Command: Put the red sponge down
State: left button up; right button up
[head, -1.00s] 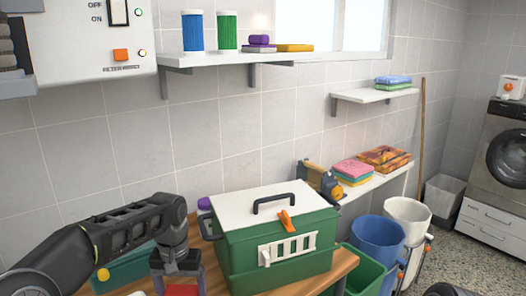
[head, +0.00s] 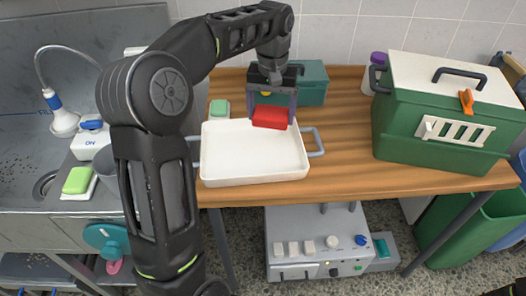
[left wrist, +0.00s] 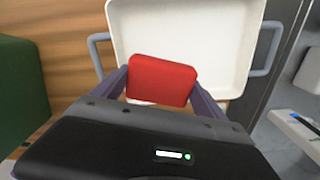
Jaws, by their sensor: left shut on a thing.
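The red sponge (head: 270,117) is between the fingers of my left gripper (head: 271,112), which is shut on it. It shows over the back rim of a white tray (head: 250,166) with grey handles. In the left wrist view the sponge (left wrist: 161,80) sits between the fingers and overlaps the near edge of the tray (left wrist: 190,35). I cannot tell whether the sponge touches the tray. The visible tray floor is empty. My right gripper is not in view.
A green carrier with a white lid (head: 445,135) stands right of the tray on the wooden table (head: 345,150). A teal box (head: 313,85) is behind the gripper. A green sponge (head: 219,108) lies behind the tray's left corner. A metal sink (head: 20,150) is at left.

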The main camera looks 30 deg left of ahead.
aim_at(256, 116)
pick_arm(q)
jog(key=s+a, duration=0.1)
jog(key=s+n, duration=0.1)
jog(key=s+a+n, duration=0.1)
jog(key=shift+a+r, duration=0.25)
jog(key=shift+a, duration=0.05)
jog(key=shift+s+d+f+n, duration=0.1)
jog(key=shift+s+d+n, duration=0.1)
jog(key=shift+s+n, duration=0.15)
jog(key=shift+f, duration=0.15)
notch_tip(256, 116, down, 6)
jog(key=shift+w, duration=0.1)
jog(key=shift+f, duration=0.1)
notch_tip(256, 116, down, 3)
jog(key=shift+f, duration=0.3)
